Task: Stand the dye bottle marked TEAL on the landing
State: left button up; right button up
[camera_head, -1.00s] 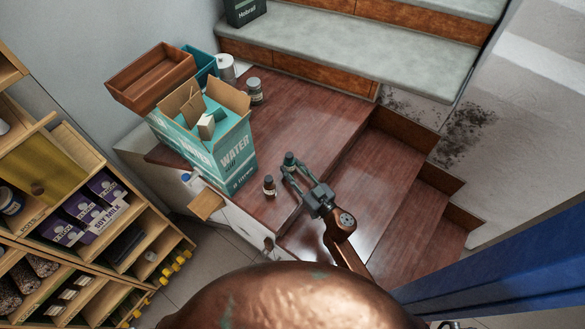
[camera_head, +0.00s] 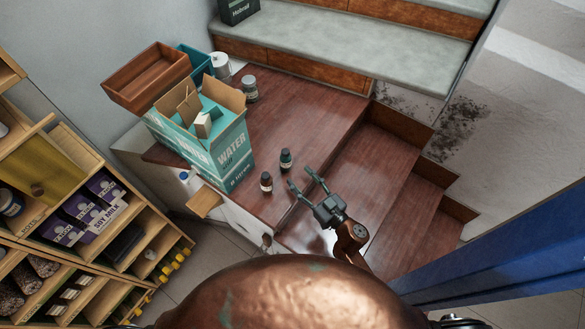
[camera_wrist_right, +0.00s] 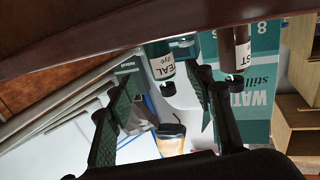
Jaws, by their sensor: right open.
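The dye bottle marked TEAL (camera_head: 285,161), small and dark with a black cap, stands upright on the brown wooden landing (camera_head: 311,114). In the right wrist view, which is upside down, its white label (camera_wrist_right: 161,68) reads TEAL dye. My right gripper (camera_head: 300,179) is open and empty, just to the right and front of the bottle, apart from it in the head view. A second small brown bottle (camera_head: 266,182) stands beside it, nearer the landing's front edge; its label, partly cut off in the wrist view (camera_wrist_right: 242,50), ends in ST. My left gripper is not in view.
A teal WATER carton (camera_head: 233,159) with open flaps stands left of the bottles. A grey-lidded jar (camera_head: 250,89) and a white roll (camera_head: 221,65) stand behind. Wooden steps (camera_head: 411,212) descend at the right; grey-topped stairs (camera_head: 338,55) rise behind. The landing's middle is clear.

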jog(key=v, duration=0.5)
dwell(0.4)
